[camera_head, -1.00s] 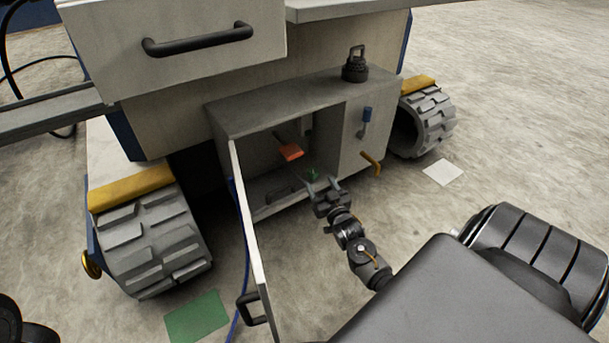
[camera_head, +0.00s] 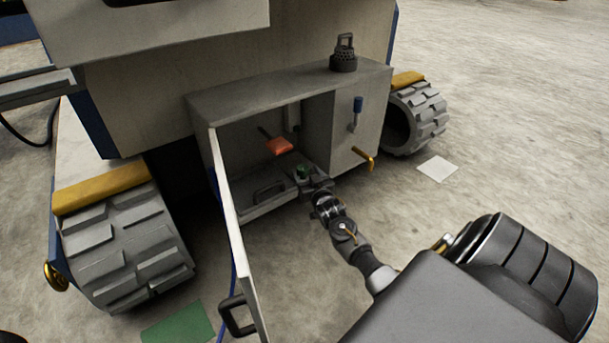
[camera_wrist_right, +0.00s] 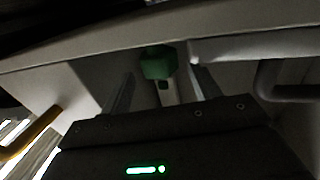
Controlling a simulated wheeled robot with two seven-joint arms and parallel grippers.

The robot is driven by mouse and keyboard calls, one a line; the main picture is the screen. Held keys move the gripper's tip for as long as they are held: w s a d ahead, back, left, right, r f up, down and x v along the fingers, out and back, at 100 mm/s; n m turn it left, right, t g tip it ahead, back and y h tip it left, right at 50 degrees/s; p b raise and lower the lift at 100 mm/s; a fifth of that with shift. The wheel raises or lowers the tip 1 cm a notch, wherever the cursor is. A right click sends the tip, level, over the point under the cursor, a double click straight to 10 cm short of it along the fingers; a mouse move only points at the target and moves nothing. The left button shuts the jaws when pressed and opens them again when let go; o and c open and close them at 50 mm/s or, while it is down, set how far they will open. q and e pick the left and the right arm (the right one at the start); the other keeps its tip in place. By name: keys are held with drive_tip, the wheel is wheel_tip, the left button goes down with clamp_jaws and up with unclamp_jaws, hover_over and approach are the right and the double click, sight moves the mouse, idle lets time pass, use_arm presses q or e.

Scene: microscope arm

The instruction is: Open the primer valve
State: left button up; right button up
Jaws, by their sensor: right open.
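A green knob (camera_head: 303,171) sits low inside the open cabinet (camera_head: 250,97), near its right inner wall. It is small in the head view; which part is the primer valve is not labelled. In the right wrist view the green knob (camera_wrist_right: 158,62) shows between and beyond the two fingers, with a pale stem or strip below it. My right gripper (camera_head: 312,184) reaches in at the cabinet's front opening, close to the knob. Its fingers are apart and I see nothing held. An orange lever paddle (camera_head: 279,146) is inside, above and left of the knob. My left gripper is not in view.
The cabinet door (camera_head: 235,230) stands open on the left. A black handle (camera_head: 269,190) is low inside. Treaded wheels (camera_head: 130,240) flank the cabinet. Open floor lies to the right.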

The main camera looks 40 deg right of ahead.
drive_tip(key=shift+b+x, duration=0.35)
drive_tip(key=shift+x, duration=0.5)
drive_tip(key=shift+w, duration=0.15)
drive_tip(key=c, duration=1)
